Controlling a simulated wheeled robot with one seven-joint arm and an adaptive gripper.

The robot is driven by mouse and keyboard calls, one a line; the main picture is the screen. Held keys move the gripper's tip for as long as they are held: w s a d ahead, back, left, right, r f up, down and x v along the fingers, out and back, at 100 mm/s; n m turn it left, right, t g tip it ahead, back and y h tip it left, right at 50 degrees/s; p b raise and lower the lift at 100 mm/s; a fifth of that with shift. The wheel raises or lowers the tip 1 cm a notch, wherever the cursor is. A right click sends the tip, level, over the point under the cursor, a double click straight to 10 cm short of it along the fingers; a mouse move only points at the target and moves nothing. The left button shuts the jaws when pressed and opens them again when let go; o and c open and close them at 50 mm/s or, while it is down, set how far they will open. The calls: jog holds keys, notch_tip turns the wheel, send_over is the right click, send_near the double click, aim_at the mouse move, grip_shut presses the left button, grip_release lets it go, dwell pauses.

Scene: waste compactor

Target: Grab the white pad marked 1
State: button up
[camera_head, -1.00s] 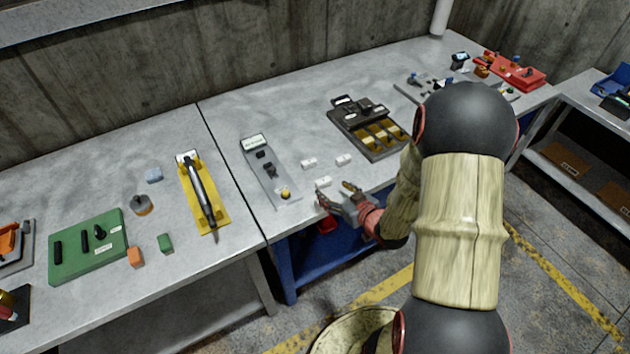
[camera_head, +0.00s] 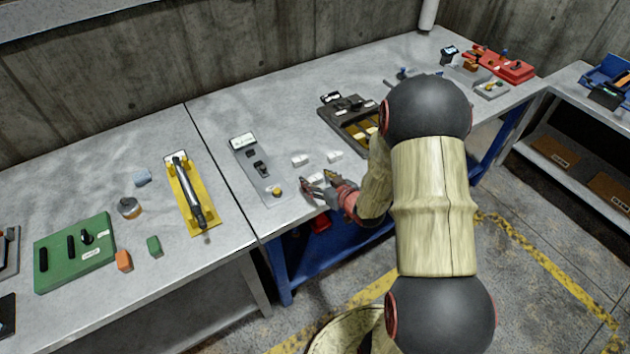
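Several small white pads lie on the grey bench in the head view. One pad (camera_head: 299,160) is at the left and one pad (camera_head: 334,155) is at the right. A third white patch, likely a pad, shows between my fingers and is partly hidden. The markings on them are too small to read, so I cannot tell which is 1. My gripper (camera_head: 317,180) is open, low over the bench's front edge, with its fingers apart around the third pad. I cannot tell whether it touches the pad.
A grey plate with black parts and a yellow knob (camera_head: 257,168) lies left of the pads. A dark tray with yellow compartments (camera_head: 350,117) stands behind right, partly behind my arm. A yellow fixture (camera_head: 192,195) and green board (camera_head: 75,252) lie farther left.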

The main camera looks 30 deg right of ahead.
jog(key=c, duration=1)
jog(key=shift+c, duration=0.3)
jog(key=shift+r, duration=0.15)
